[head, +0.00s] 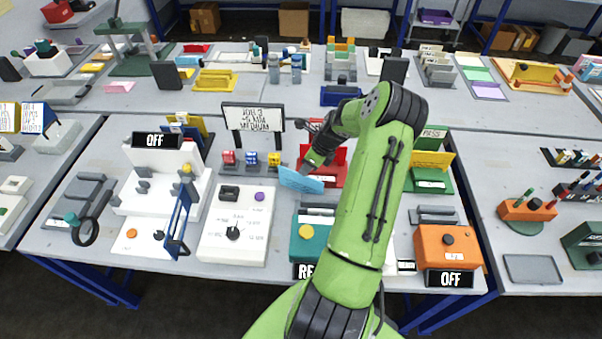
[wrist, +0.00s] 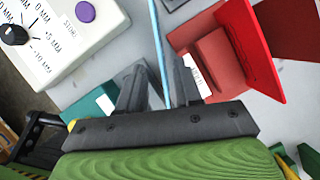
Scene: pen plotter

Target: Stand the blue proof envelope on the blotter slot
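The blue proof envelope (head: 301,180) is a thin light-blue sheet at the middle of the table. In the wrist view it shows edge-on as a narrow blue strip (wrist: 158,40) between the fingers. My gripper (head: 313,165) is shut on it, and the envelope hangs below the fingers in the head view. The finger pair also shows in the wrist view (wrist: 160,75). A red stand (wrist: 228,55) with an upright back plate is close to the right of the envelope, apart from it; it also shows in the head view (head: 335,160), partly behind my arm. I cannot tell which fixture is the blotter slot.
A white dial box (head: 236,225) with a purple button stands left of the envelope. A teal box (head: 308,245) with a yellow button stands in front. Small red, blue and yellow blocks (head: 251,158) sit behind. A green stand (head: 430,180) is right of my arm.

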